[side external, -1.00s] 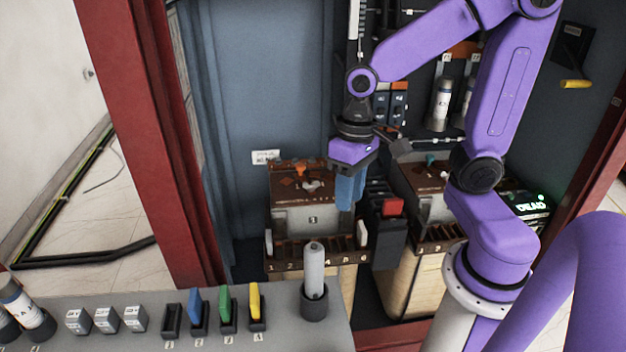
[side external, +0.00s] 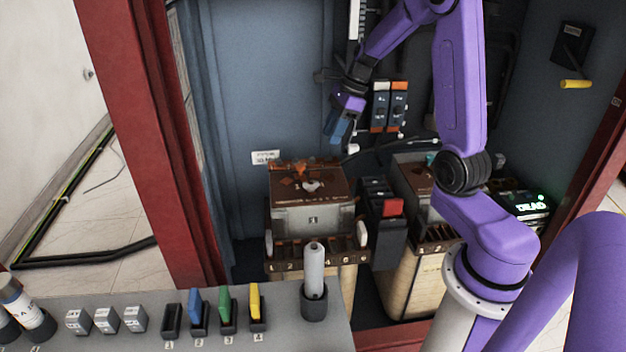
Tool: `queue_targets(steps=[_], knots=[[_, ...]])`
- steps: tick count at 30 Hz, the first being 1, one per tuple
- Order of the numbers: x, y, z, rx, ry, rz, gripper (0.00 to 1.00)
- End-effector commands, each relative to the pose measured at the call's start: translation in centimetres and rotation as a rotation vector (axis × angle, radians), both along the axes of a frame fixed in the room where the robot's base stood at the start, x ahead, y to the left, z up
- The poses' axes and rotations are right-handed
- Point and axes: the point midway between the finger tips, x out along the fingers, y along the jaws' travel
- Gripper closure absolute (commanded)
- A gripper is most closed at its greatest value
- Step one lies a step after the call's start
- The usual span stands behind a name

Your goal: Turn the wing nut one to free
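A left transformer box (side external: 313,218) has a brown, rusty top (side external: 335,177). On that top stand a small orange piece (side external: 299,168) and a small pale, wing-shaped piece (side external: 312,186). The pale one looks like a wing nut, but its number is too small to read. My gripper (side external: 337,133), with blue fingers, hangs above and behind the box, in front of the blue-grey back wall. It is apart from both pieces. The fingers overlap from this side, so their gap cannot be told. I see nothing held in them.
A black unit with a red block (side external: 392,207) stands right of the box. Farther right are a second transformer (side external: 410,185) and a meter reading DEAD (side external: 532,206). Red posts (side external: 150,150) frame the cabinet.

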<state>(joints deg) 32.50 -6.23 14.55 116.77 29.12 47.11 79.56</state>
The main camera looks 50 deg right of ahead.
Motion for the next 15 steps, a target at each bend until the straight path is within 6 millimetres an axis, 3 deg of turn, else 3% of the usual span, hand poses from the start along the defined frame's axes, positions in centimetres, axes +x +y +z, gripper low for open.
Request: queue_targets(steps=[3, 6, 11, 15], knots=[[0.2, -1.8, -0.2, 0.024, 0.008, -0.115, 0.66], [0.2, -2.4, -0.4, 0.032, 0.011, -0.156, 0.66], [0.5, -2.1, -1.4, 0.037, 0.014, -0.162, 0.66], [1.0, -1.5, -3.5, 0.037, 0.017, -0.16, 0.66]])
